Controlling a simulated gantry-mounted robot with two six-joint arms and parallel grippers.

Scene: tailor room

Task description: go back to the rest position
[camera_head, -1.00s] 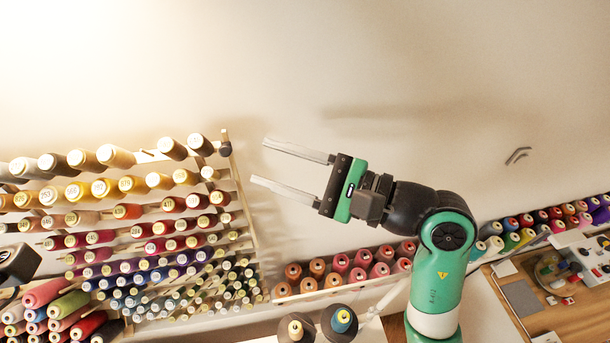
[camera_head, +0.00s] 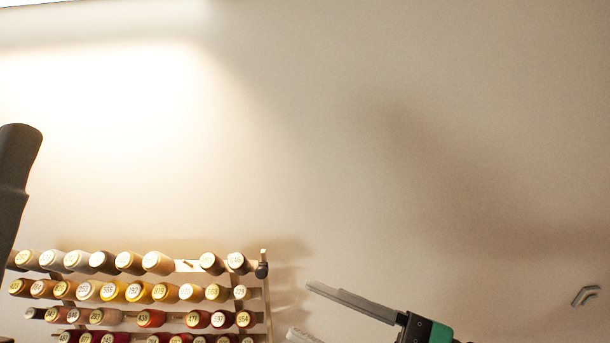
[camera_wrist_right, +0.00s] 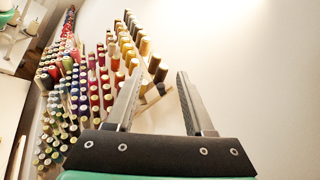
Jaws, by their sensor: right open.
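My right gripper (camera_head: 300,310) is at the bottom edge of the head view, its fingers pointing left toward the spool rack. In the right wrist view its two fingers (camera_wrist_right: 155,85) stand apart with nothing between them. The lower finger and most of the right arm are cut off by the frame in the head view. A dark grey cylindrical part (camera_head: 18,170) shows at the left edge of the head view; I cannot tell if it is part of my left arm. My left gripper's fingers do not show.
A wall rack of thread spools (camera_head: 125,292) fills the lower left; it also shows in the right wrist view (camera_wrist_right: 100,75). The rack's right post (camera_head: 266,300) is left of my right fingertips. A small metal hook (camera_head: 585,296) is on the pale wall at right. The wall above is bare.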

